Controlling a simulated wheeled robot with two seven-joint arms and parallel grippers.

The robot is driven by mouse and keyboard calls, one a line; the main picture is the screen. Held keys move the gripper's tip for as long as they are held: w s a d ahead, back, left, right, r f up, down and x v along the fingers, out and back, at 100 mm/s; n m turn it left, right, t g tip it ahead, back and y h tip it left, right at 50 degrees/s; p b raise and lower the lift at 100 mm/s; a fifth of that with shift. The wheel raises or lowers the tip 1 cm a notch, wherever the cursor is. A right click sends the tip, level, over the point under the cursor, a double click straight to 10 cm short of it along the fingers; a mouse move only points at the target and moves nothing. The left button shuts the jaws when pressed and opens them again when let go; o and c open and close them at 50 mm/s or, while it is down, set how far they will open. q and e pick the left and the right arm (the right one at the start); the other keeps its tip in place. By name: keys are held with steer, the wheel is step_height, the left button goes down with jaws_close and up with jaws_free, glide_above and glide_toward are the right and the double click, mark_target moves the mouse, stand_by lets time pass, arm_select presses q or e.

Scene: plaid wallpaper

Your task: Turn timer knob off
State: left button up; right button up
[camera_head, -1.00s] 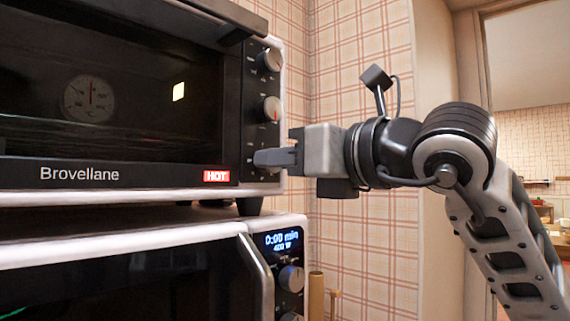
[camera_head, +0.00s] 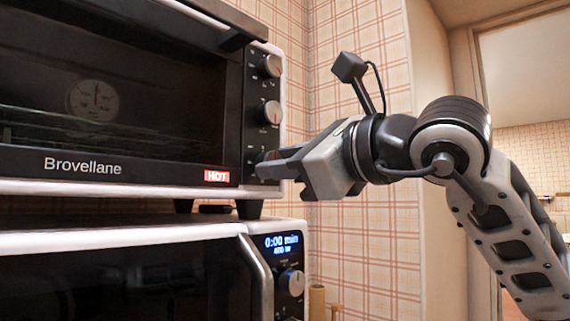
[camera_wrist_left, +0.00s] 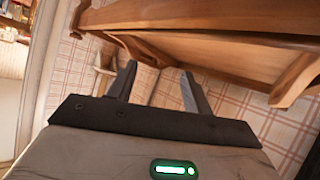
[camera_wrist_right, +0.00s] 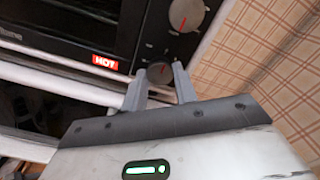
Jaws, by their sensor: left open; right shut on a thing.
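The black toaster oven (camera_head: 120,180) stands on top of the microwave, with a column of round grey knobs on its right panel. The upper knob (camera_head: 270,66) and middle knob (camera_head: 270,112) are uncovered. My right gripper (camera_head: 262,170) is at the lowest knob and hides it in the head view. My left gripper (camera_wrist_left: 158,80) is open and empty, away from the oven, and not in the head view.
A red HOT label (camera_head: 216,176) shows on the oven's lower front. The microwave (camera_head: 130,240) below has a display reading 0:00 min. Plaid wall (camera_head: 350,90) lies to the right. Wooden furniture (camera_wrist_left: 200,40) is close ahead of my left gripper.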

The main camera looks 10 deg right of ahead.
stand_by(0.4)
arm_select(q)
steer(key=shift+s+f, duration=0.1)
steer(key=shift+f, duration=0.1)
arm_select(e)
steer(key=o, duration=1)
steer(key=shift+c, duration=0.2)
steer(key=shift+s, duration=0.1)
arm_select(q)
steer(key=shift+s+f+b, duration=0.1)
steer(key=shift+f+b, duration=0.3)
steer(key=shift+b, duration=0.75)
arm_select(e)
steer(key=v, duration=1.6)
